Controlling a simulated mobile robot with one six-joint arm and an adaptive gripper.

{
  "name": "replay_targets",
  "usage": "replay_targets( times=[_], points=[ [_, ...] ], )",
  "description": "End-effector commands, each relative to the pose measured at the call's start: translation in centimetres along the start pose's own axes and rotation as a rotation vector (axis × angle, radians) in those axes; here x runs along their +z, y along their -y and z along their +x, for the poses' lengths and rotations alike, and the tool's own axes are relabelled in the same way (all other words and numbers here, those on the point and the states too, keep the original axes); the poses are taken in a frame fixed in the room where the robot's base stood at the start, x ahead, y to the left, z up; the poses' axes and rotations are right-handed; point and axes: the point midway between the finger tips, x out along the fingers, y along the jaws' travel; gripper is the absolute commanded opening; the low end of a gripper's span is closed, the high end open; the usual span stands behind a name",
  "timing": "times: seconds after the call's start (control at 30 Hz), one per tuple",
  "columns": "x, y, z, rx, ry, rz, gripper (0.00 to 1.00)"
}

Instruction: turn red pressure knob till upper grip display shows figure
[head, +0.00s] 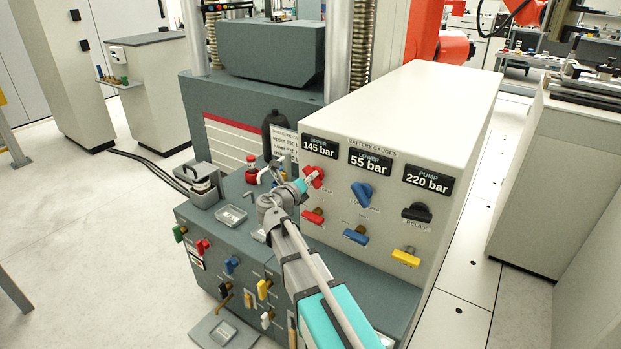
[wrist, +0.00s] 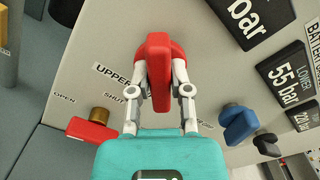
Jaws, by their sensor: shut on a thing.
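The red pressure knob (wrist: 158,68) sits on the light panel under the upper display. It also shows in the head view (head: 314,177), partly covered by my gripper. My gripper (wrist: 160,88) is shut on this knob, with one finger on each side of it. In the head view my gripper (head: 303,184) reaches the panel from the lower left. The upper grip display (head: 320,147) reads 145 bar.
The lower display (head: 370,162) reads 55 bar and the pump display (head: 428,180) 220 bar. A blue knob (head: 362,193) and black relief knob (head: 416,213) are to the right. Red (head: 313,216), blue (head: 356,235) and yellow (head: 406,257) valve handles sit below.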

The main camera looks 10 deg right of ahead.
Motion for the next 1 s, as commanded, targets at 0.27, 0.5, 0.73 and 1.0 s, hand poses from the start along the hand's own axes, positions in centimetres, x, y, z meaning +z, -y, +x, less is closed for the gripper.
replay_targets(
  times=[0.27,0.5,0.73,1.0],
  points=[
    [-0.22,0.01,-0.13,0.002,-0.005,0.004,0.00],
    [-0.13,0.01,-0.08,0.001,-0.003,0.003,0.60],
    [-0.07,0.01,-0.03,0.000,-0.002,0.002,0.60],
    [-0.07,0.03,-0.65,0.001,-0.001,0.002,0.60]
  ],
)
